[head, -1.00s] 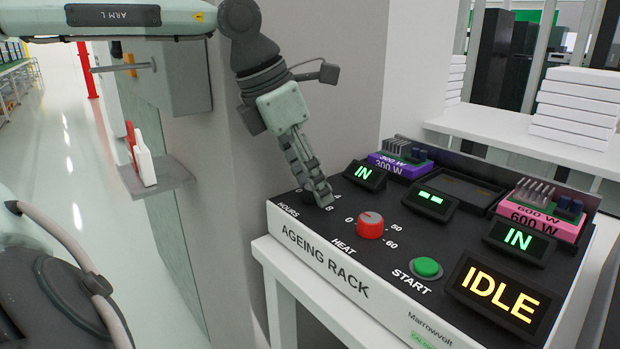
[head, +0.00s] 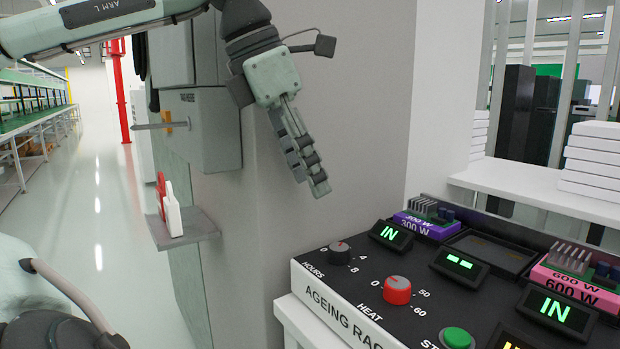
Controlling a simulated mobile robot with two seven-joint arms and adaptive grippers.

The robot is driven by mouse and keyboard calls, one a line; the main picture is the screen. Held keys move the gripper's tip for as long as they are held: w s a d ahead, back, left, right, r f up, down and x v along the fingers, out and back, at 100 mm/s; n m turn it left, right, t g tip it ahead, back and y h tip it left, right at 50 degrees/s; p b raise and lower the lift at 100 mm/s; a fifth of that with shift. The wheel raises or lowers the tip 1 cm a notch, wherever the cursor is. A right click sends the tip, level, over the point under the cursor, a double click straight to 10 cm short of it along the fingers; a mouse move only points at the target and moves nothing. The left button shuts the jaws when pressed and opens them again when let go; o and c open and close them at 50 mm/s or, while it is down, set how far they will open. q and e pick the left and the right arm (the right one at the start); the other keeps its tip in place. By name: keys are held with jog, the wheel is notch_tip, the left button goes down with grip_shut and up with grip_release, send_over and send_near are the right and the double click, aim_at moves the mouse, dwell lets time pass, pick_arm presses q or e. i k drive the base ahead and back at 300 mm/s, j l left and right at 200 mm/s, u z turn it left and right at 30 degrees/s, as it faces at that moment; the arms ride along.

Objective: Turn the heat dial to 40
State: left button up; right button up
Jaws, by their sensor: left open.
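The red heat dial (head: 397,291) sits on the black top of the ageing rack (head: 345,312), with marks 0, 50 and 60 around it. Its pointer is too small to read with certainty. The dark hours dial (head: 340,253) stands to its left, with marks 4 and 8. My left gripper (head: 310,187) is open and empty, above and behind the hours dial, pointing down and apart from both dials. My right gripper is not in view.
A green start button (head: 457,338) is right of the heat dial. Lit IN displays (head: 391,235) and modules, a purple 300 W (head: 426,224) and a pink 600 W (head: 575,286), stand behind. A grey wall (head: 340,100) is close behind my gripper.

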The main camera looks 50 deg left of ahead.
aim_at(397, 289)
jog(key=k, duration=1.5)
